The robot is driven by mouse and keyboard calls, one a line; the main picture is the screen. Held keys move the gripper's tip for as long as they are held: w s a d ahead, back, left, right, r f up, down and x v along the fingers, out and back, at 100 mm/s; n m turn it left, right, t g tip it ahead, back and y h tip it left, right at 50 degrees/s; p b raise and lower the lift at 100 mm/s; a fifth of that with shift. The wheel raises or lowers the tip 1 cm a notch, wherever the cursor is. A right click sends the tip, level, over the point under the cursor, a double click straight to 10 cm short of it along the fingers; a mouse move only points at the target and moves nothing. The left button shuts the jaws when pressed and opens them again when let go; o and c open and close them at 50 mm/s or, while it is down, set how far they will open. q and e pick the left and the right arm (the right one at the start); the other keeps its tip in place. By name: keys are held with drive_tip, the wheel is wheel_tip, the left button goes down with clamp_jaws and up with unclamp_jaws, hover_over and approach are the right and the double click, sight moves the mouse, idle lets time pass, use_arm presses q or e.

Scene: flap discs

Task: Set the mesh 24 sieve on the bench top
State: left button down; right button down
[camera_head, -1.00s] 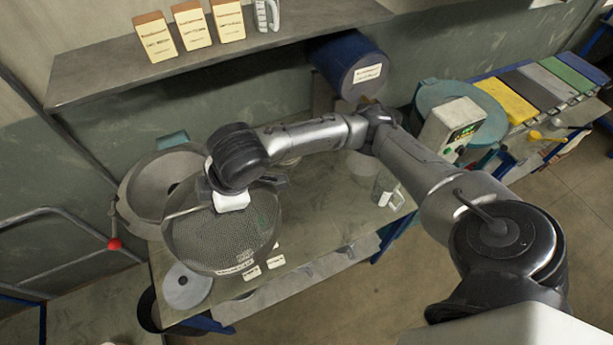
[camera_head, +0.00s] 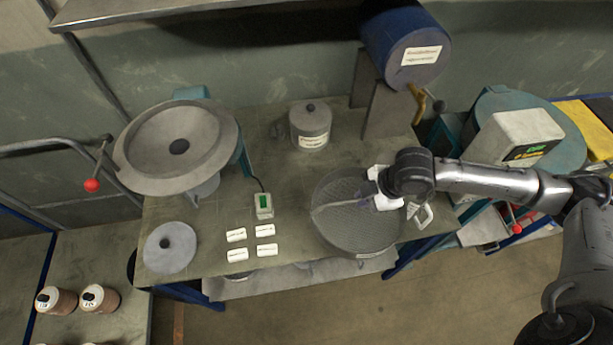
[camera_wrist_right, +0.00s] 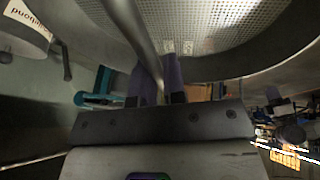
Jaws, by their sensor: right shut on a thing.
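The round grey mesh sieve (camera_head: 345,222) is over the right front part of the bench top (camera_head: 290,180). It looks roughly level, and I cannot tell whether it touches the bench. My right gripper (camera_head: 374,190) is shut on it at its right far side. In the right wrist view, the fingers (camera_wrist_right: 163,85) reach up to the sieve's metal rim, and its mesh (camera_wrist_right: 205,18) fills the top. A thin bar crosses the sieve. The mesh number cannot be read. My left gripper is out of view.
White tags (camera_head: 266,250) and a small green-screen device (camera_head: 263,206) lie left of the sieve. A lidded pot (camera_head: 310,128) stands behind. A bowl machine (camera_head: 170,145) and a grey disc (camera_head: 170,248) are at left. A blue drum (camera_head: 405,48) is at back right.

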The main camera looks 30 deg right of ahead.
sight(337, 186)
drive_tip(key=w+f, duration=0.2)
drive_tip(key=w, duration=0.1)
drive_tip(key=w+f, duration=0.2)
drive_tip(key=w, duration=0.2)
drive_tip(key=w+f+b, duration=0.1)
drive_tip(key=w+f, duration=0.1)
drive_tip(key=w, duration=0.2)
drive_tip(key=shift+a+f, duration=0.25)
drive_tip(key=shift+f, duration=2.05)
drive_tip(key=c, duration=1.2)
unclamp_jaws()
drive_tip(key=shift+f, duration=0.1)
